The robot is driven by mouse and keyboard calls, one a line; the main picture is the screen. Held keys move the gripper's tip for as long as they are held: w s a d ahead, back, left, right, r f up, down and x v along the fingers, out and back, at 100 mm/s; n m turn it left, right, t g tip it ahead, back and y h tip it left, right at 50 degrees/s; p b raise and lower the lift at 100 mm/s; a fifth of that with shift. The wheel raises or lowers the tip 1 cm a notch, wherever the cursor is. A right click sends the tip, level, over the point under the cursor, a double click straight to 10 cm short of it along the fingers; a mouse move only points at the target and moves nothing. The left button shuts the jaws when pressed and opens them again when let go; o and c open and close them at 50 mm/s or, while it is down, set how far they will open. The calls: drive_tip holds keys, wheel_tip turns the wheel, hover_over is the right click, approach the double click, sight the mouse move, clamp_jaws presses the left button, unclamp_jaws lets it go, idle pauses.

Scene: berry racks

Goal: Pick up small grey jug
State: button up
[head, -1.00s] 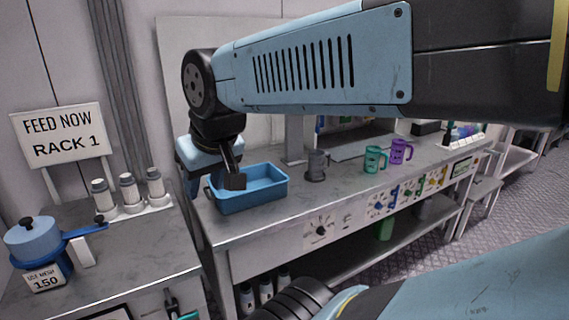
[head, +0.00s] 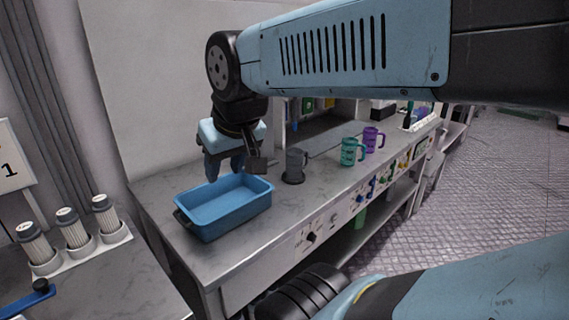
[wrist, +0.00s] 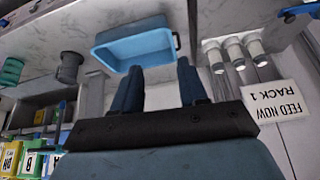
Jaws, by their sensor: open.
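The small grey jug (head: 294,166) stands upright on the metal bench, to the right of the blue tray, in the head view. It also shows at the left of the wrist view (wrist: 70,67), which looks upside down. My gripper (head: 225,172) hangs above the back of the blue tray, left of the jug and apart from it. In the wrist view its two blue fingers (wrist: 158,88) are spread with nothing between them.
The empty blue tray (head: 206,230) sits at the bench's near left end. A teal mug (head: 353,152) and a purple mug (head: 373,139) stand right of the jug. White-capped cylinders (head: 72,228) stand on the left bench.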

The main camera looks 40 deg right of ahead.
drive_tip(key=shift+o, duration=0.3)
drive_tip(key=shift+o, duration=0.8)
drive_tip(key=shift+w, duration=0.1)
drive_tip(key=shift+o, duration=0.7)
drive_tip(key=shift+w+d+f, duration=0.1)
drive_tip(key=shift+w+d, duration=0.1)
drive_tip(key=o, duration=0.7)
drive_tip(key=w+d+f+n+g+h, duration=0.1)
drive_tip(key=w+d, duration=0.1)
drive_tip(key=w+d+f+n+g+h, duration=0.1)
drive_tip(key=w+d, duration=0.1)
drive_tip(key=d, duration=0.1)
drive_tip(key=w+d+f+n+g+h, duration=0.1)
drive_tip(key=w+d, duration=0.1)
drive_tip(key=d, duration=0.1)
drive_tip(key=shift+w+d+f+n, duration=0.1)
drive_tip(key=shift+w+d+n, duration=0.1)
drive_tip(key=shift+n, duration=0.1)
drive_tip(key=n+g+h, duration=0.3)
drive_tip(key=n+h, duration=0.7)
drive_tip(key=n, duration=0.4)
approach(298, 163)
drive_tip(key=w+a+r, duration=0.3)
drive_tip(key=shift+r+x, duration=0.2)
drive_tip(key=shift+x, duration=6.6)
